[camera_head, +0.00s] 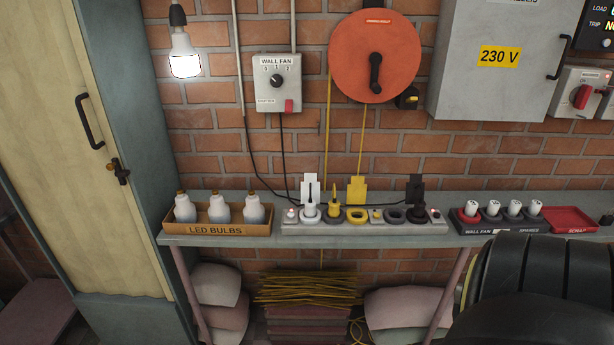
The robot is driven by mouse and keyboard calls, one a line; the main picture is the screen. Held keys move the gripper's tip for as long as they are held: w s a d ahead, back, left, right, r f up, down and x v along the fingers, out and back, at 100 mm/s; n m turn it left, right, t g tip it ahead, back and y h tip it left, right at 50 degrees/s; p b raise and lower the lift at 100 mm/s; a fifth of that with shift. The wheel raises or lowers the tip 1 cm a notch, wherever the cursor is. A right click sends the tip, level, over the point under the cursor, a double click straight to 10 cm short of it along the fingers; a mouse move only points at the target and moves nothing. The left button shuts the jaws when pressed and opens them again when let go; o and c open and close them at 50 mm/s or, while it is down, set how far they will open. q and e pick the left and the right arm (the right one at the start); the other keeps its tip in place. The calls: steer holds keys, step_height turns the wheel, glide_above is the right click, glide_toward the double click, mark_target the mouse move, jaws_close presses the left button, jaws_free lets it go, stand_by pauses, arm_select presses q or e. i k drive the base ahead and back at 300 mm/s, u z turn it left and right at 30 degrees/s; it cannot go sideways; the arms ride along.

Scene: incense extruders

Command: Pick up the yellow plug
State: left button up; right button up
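The yellow plug (334,207) stands upright on the grey socket strip (292,228) on the shelf, just right of the white plug (310,208). A yellow cord runs from above down toward it. To its right is a yellow ring socket (357,215) that looks empty, with a yellow tag (357,188) behind it. Neither of my grippers shows. A large dark ridged shape, probably part of my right arm, fills the lower right corner, apart from the plug.
A tray of LED bulbs (216,228) stands left on the shelf. A black plug (419,212) sits at the strip's right end. A rack of white spares (496,210) and a red scrap tray (569,219) lie right. A red reel (375,57) hangs above.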

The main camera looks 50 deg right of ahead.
mark_target(333, 212)
steer(key=z, duration=0.2)
steer(key=i, duration=1.05)
steer(key=z, duration=0.8)
